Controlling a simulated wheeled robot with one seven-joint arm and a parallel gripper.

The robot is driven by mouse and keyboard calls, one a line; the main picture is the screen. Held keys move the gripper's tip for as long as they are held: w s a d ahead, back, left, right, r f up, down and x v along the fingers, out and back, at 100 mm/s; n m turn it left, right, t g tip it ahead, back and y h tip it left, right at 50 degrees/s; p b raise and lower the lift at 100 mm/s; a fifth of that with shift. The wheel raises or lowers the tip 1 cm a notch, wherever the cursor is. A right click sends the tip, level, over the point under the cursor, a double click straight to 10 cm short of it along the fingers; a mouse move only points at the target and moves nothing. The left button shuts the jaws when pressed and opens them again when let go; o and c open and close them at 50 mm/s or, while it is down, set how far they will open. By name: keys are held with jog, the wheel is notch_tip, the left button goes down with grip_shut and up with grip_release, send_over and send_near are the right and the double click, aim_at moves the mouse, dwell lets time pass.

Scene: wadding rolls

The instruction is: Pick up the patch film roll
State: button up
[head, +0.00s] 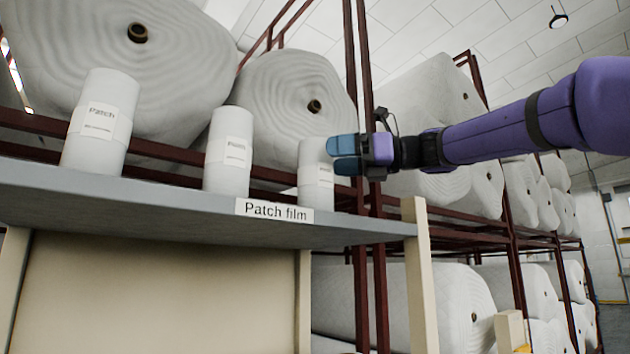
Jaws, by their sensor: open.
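Three white patch film rolls stand upright in a row on a grey shelf (130,200). The left roll (92,148) and the middle roll (228,175) are fully in view, each with a printed label. The right roll (314,195) stands near the shelf's right end, its upper right part hidden behind my gripper. My gripper (342,156), with blue fingers, reaches in from the right at the height of that roll's top. It is open. I cannot tell from this view whether the fingers touch the roll or stay in front of it.
A "Patch film" sign (274,211) is on the shelf's front edge. Behind stand dark red racks (360,270) with large white wadding rolls (290,95). A cream post (420,280) supports the shelf's right end. The shelf between the rolls is clear.

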aim_at(316, 157)
jog(key=x, duration=0.5)
jog(key=shift+r, duration=0.1)
jog(key=c, duration=1.2)
jog(key=shift+r, duration=0.1)
